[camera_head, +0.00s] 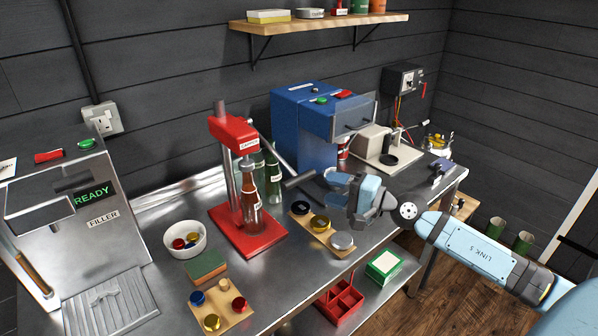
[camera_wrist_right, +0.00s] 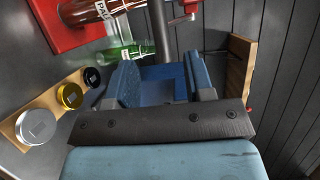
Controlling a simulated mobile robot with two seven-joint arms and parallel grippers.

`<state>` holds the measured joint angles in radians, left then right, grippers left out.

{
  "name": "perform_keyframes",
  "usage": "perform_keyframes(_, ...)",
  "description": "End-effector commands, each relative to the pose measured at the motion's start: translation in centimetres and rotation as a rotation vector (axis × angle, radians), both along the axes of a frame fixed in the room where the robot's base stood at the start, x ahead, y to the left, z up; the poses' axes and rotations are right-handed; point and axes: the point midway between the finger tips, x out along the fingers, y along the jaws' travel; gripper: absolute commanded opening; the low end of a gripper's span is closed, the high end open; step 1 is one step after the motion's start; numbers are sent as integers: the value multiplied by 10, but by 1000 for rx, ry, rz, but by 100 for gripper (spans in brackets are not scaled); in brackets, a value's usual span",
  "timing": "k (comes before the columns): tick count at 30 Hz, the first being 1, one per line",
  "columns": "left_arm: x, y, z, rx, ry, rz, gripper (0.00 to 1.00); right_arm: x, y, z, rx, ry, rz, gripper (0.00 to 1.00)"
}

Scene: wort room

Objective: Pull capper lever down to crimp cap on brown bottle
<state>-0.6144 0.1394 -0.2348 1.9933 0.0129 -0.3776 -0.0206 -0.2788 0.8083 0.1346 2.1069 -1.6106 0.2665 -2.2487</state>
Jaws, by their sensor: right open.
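The red capper (camera_head: 232,134) stands on its red base (camera_head: 229,224) on the steel bench. The brown bottle (camera_head: 250,205) stands upright on that base under the capper head; it also shows at the top left of the right wrist view (camera_wrist_right: 100,12). The capper lever (camera_head: 284,160) slopes down to the right and ends in a dark grip (camera_head: 299,179). My right gripper (camera_head: 330,187) is open just right of the grip, fingers pointing at it. In the right wrist view the lever (camera_wrist_right: 160,32) runs down toward the space between the fingers (camera_wrist_right: 162,80). Contact cannot be told.
Green bottles (camera_head: 273,180) stand behind the capper. A wooden board with several lids (camera_head: 320,223) lies below my right gripper. A blue machine (camera_head: 303,128) stands behind it. A white bowl of caps (camera_head: 185,239) and the filler (camera_head: 75,225) are to the left.

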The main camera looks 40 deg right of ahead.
Motion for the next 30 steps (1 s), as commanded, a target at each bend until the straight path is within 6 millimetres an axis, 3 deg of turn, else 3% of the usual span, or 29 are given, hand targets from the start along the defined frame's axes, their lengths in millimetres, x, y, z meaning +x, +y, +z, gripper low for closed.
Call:
perform_keyframes(6,0,0,24,0,0,0,0,34,18,6,4,-3,1,48)
perform_keyframes(15,0,0,39,1,-1,0,0,72,37,1,4,0,1,48)
perform_keyframes(28,0,3,38,5,-1,6,0,80,42,-2,0,0,2,48)
perform_keyframes(30,0,3,38,4,-1,7,0,80,42,-2,0,0,2,34)
